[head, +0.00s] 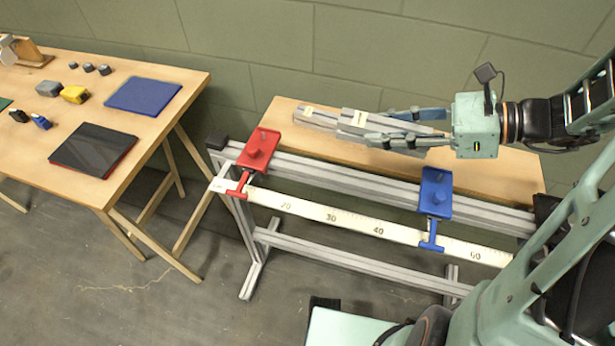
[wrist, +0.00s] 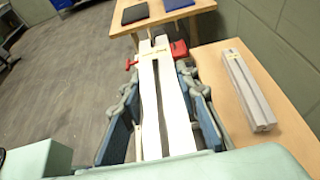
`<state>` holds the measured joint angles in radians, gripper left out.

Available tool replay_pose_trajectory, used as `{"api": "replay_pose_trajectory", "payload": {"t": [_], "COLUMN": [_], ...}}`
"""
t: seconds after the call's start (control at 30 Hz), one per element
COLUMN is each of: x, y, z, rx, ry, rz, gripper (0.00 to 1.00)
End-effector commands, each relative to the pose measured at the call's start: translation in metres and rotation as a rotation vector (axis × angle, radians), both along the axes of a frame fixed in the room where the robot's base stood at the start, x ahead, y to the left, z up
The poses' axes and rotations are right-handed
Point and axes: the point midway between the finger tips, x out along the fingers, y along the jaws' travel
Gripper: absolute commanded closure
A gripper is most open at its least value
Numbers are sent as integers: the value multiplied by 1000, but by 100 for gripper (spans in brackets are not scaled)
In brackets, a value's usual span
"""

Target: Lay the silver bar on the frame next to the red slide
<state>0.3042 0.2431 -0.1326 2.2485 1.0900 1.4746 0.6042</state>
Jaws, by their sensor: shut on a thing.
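My gripper (head: 388,128) is shut on a silver bar (head: 366,121), a slotted grey profile with a pale label. In the wrist view the bar (wrist: 178,110) runs forward between the two fingers, looking washed out. The bar is held in the air and its far end points toward the red slide (head: 258,150). The red slide sits at the left end of the metal frame (head: 330,175). In the wrist view red parts (wrist: 179,49) show on both sides of the bar's far end. A second, similar silver bar (wrist: 246,92) lies on the wooden bench, right of my gripper.
A blue slide (head: 435,193) sits on the frame further right. A numbered scale (head: 350,222) runs along the frame's front. The wooden bench (head: 490,178) stands behind it, against the wall. A table (head: 185,80) with dark and blue plates and small blocks stands left.

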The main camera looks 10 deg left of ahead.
Motion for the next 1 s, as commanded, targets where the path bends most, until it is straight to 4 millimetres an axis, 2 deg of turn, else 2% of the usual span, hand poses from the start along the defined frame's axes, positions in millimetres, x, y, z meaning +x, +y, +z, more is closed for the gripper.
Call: {"api": "replay_pose_trajectory", "payload": {"t": [0.17, 0.27, 0.53, 0.6, 0.77, 1.0], "x": [-5, -3, 7, 9, 12, 14], "y": [12, 31, 98, 108, 126, 137], "z": [-6, -15, -46, -63, -85, -97], "rx": [2, 2, 2, 2, 1, 2], "ry": [-2, 0, 2, 3, 2, 0], "rz": [20, 24, 24, 21, 19, 18], "gripper": [100, 100, 100, 100, 100, 100]}}
